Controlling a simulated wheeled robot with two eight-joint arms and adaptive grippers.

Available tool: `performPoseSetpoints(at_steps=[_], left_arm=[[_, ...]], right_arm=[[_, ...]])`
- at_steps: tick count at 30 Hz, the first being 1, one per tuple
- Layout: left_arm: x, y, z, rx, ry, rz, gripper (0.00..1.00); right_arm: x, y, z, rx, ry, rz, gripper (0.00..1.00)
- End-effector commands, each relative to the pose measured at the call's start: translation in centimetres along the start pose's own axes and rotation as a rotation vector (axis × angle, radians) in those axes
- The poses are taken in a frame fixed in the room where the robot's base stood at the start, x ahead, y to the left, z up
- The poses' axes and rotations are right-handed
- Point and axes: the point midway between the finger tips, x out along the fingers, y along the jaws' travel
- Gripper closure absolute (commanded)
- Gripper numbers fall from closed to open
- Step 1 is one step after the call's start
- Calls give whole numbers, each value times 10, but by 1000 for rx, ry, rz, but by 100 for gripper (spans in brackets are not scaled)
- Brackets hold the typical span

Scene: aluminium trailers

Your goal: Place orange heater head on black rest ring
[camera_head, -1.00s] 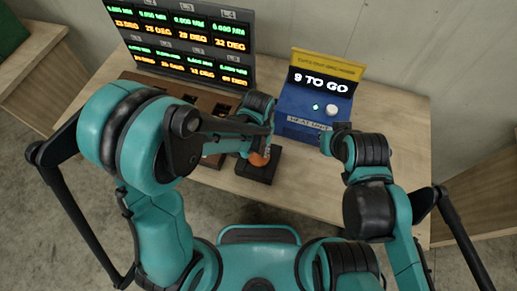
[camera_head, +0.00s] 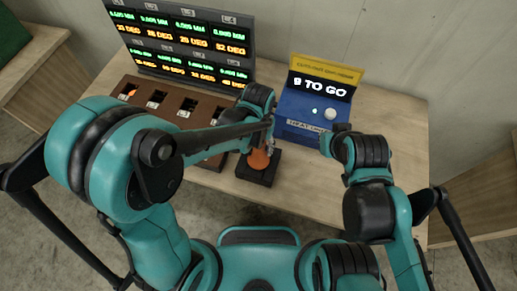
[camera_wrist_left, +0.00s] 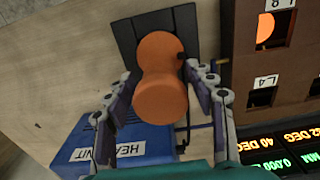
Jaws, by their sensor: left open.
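The orange heater head (camera_head: 259,159) sits on a square black base (camera_head: 251,176) at the table's front. In the left wrist view, the heater head (camera_wrist_left: 160,98) shows two rounded lobes, over the black base (camera_wrist_left: 126,42). Whether a ring lies beneath it is hidden. My left gripper (camera_head: 268,146) is at the heater head. In the left wrist view its fingers (camera_wrist_left: 160,72) are spread on either side of the head, and I see no clear grip. My right gripper (camera_head: 336,137) is near the blue unit's right side; its jaws are not clear.
A blue heat unit (camera_head: 300,108) with a "9 TO GO" sign stands right of the black base. A brown slotted rack (camera_head: 170,103) stands at left, before a dark readout panel (camera_head: 180,40). The table (camera_head: 394,112) is clear at far right.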

Motion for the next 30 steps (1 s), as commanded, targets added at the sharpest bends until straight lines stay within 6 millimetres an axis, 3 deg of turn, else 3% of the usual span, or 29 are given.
performPoseSetpoints(at_steps=[3, 9, 20, 23, 30], left_arm=[[-31, 0, 1, 0, 0, 0, 45], [-63, 0, 0, 0, 0, 0, 45], [-78, -5, 2, -8, 12, 1, 45], [-91, -20, 8, -35, 59, 6, 45], [-137, -89, 46, -164, 308, -5, 45]], right_arm=[[-9, 0, -6, 0, 0, 0, 100], [-15, 0, -11, 0, 0, 0, 100], [-17, 0, -12, 0, 0, 0, 100], [-17, 0, -12, 0, 0, 0, 100], [-17, 0, -12, 0, 0, 0, 100]])
